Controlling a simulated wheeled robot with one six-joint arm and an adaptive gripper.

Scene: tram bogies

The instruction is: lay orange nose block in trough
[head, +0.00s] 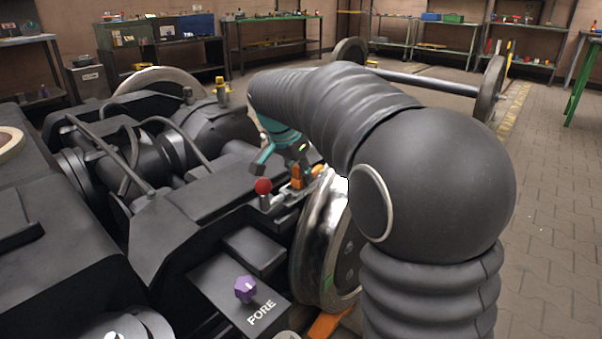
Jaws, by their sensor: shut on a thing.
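My gripper (284,166), with teal parts, is in the middle of the head view, low over the dark bogie frame beside the wheel. It is shut on the orange nose block (297,176), which shows just below its fingers. The contact is small and partly hidden. A narrow grey metal seat (286,197), perhaps the trough, lies right under the block. I cannot tell whether the block touches it. A second small orange patch shows just to the right of the block.
A red ball on a short post (263,187) stands close left of the block. A bright steel wheel (318,245) is to the right. A purple knob (245,288) sits on the plate marked FORE (225,300).

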